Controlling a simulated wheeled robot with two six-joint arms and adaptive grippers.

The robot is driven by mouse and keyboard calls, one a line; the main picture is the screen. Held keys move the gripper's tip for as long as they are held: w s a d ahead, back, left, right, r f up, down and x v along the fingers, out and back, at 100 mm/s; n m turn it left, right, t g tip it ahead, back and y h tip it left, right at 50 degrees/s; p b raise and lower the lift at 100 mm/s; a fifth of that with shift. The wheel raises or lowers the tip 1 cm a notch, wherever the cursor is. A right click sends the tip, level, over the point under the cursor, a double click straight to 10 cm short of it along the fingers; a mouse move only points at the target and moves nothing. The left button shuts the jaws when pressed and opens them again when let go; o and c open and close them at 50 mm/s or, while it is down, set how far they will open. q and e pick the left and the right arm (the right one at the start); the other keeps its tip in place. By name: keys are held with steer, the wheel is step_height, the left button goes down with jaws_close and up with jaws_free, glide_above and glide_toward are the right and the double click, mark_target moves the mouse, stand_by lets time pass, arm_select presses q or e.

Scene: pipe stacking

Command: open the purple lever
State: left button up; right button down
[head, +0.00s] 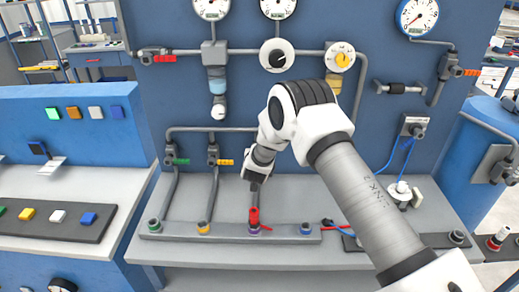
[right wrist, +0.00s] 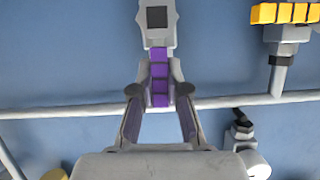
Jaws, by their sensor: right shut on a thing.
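The purple lever (right wrist: 159,69) is a ribbed purple bar running up to a grey valve body (right wrist: 157,22) in the right wrist view. My right gripper (right wrist: 159,92) has one finger on each side of the lever and is shut on it. In the head view my right gripper (head: 256,170) is at the back panel, above the bench, and the purple lever is hidden there by my wrist and gripper. My left gripper is not in view.
A green lever (head: 177,161) and a yellow lever (head: 226,162) sit to the left on the panel (head: 185,105). Gauges and pipes crowd the panel.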

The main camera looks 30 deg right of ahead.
steer(key=shift+w+a+r+h, duration=0.1)
steer(key=shift+r+h, duration=0.05)
steer(key=shift+h, duration=0.15)
steer(key=c, duration=1.1)
jaws_free()
steer(key=shift+w, duration=0.1)
steer(key=shift+c, duration=0.2)
steer(key=v, duration=1.2)
